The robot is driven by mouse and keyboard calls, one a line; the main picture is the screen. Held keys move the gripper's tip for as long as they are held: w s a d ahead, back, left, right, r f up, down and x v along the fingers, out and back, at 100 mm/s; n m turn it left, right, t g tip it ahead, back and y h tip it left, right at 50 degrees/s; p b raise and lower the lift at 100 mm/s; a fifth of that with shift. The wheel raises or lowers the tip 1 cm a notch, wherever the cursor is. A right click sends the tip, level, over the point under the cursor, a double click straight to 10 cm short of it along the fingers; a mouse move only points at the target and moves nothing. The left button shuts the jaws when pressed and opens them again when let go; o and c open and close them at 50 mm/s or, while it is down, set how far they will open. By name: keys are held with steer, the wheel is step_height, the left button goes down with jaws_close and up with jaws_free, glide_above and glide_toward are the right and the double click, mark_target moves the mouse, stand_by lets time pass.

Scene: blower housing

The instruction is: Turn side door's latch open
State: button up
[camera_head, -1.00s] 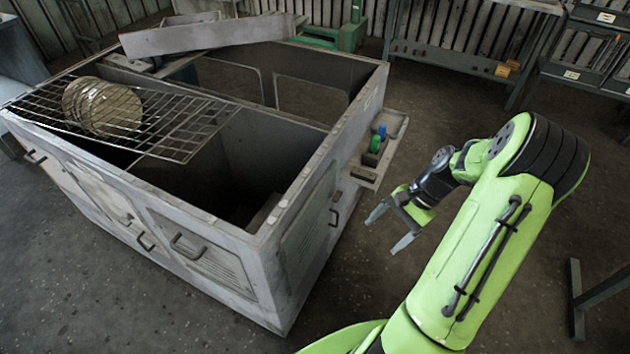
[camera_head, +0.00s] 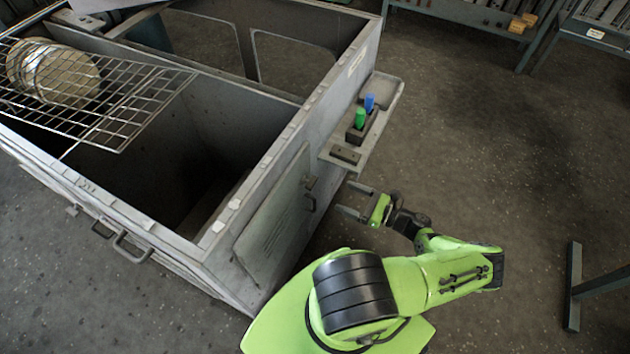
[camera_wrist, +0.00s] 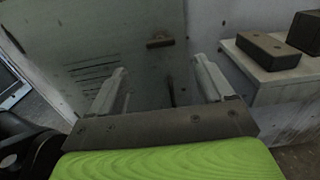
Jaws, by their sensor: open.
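The side door (camera_head: 270,232) is a grey louvred panel on the right-hand side of the grey housing, and it looks closed. Its latch (camera_head: 310,182) is a small dark piece near the door's upper right edge, above a dark handle (camera_head: 311,204). In the wrist view, the latch (camera_wrist: 160,41) is a short brown bar lying roughly level, ahead of my fingertips. The handle (camera_wrist: 170,90) shows as a dark upright strip between the fingers. My gripper (camera_head: 343,197) is open and empty, facing the door, with its fingers apart from the latch. It also shows in the wrist view (camera_wrist: 160,68).
A side shelf (camera_head: 388,104) juts out just above my gripper, holding a green-handled tool (camera_head: 360,118) and a blue-handled one (camera_head: 369,102). In the wrist view, the shelf (camera_wrist: 262,72) is close by the right finger.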

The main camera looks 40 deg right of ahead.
mark_target(309, 182)
steer(key=x, duration=1.1)
steer(key=c, duration=1)
